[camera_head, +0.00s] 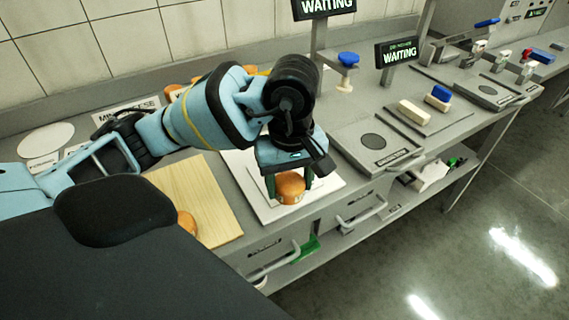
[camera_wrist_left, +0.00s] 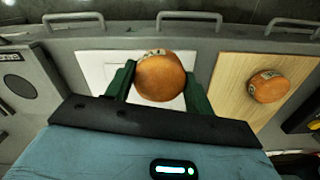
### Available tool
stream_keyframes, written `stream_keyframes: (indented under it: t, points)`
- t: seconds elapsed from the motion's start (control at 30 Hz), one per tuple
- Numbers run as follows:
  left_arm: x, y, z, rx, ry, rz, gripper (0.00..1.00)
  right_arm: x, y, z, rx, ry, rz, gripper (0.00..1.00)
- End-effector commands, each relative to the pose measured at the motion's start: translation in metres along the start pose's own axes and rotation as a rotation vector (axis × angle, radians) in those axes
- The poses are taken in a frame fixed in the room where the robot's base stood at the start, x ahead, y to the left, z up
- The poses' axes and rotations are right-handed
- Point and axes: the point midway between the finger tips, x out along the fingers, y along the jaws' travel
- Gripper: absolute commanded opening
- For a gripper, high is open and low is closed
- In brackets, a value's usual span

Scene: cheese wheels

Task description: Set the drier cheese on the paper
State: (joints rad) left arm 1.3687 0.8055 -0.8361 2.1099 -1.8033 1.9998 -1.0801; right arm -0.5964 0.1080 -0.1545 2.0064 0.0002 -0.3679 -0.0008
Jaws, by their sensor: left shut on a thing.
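An orange cheese wheel (camera_head: 290,188) is between the green fingers of my left gripper (camera_head: 288,184), over the white paper (camera_head: 247,192). In the left wrist view the held wheel (camera_wrist_left: 160,77) has my left gripper (camera_wrist_left: 160,82) shut on its two sides, with a pale label on top. The paper (camera_wrist_left: 92,72) shows on both sides of it; I cannot tell whether wheel and paper touch. A second orange wheel (camera_wrist_left: 269,86) lies on the wooden board (camera_wrist_left: 235,85); in the head view it (camera_head: 187,222) is mostly hidden by my body. My right gripper is not in view.
The wooden board (camera_head: 200,190) lies left of the paper. Several orange wheels and label cards, one of them a cheese sign (camera_head: 125,111), stand at the back. A grey weighing plate (camera_head: 372,142) is to the right. Drawer handles (camera_head: 272,262) stick out in front.

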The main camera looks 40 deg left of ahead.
Motion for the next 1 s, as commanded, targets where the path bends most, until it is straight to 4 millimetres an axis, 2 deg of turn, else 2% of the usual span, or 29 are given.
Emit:
stream_keyframes:
  t: [0.03,0.2,0.4,0.77,1.0]
  points:
    - [0.000,0.002,-0.013,-0.007,0.002,0.000,0.29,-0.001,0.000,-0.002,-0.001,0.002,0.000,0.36]
    - [0.002,0.010,-0.050,-0.006,0.002,0.003,0.29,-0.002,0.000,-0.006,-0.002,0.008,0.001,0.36]
    - [0.005,0.015,-0.075,-0.001,0.001,0.004,0.29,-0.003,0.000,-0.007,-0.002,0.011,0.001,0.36]
    - [0.006,0.018,-0.087,-0.001,0.001,0.003,0.29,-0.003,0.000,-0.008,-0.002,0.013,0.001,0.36]
    - [0.039,0.017,-0.087,0.002,0.001,0.003,0.29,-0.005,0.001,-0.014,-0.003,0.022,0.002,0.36]
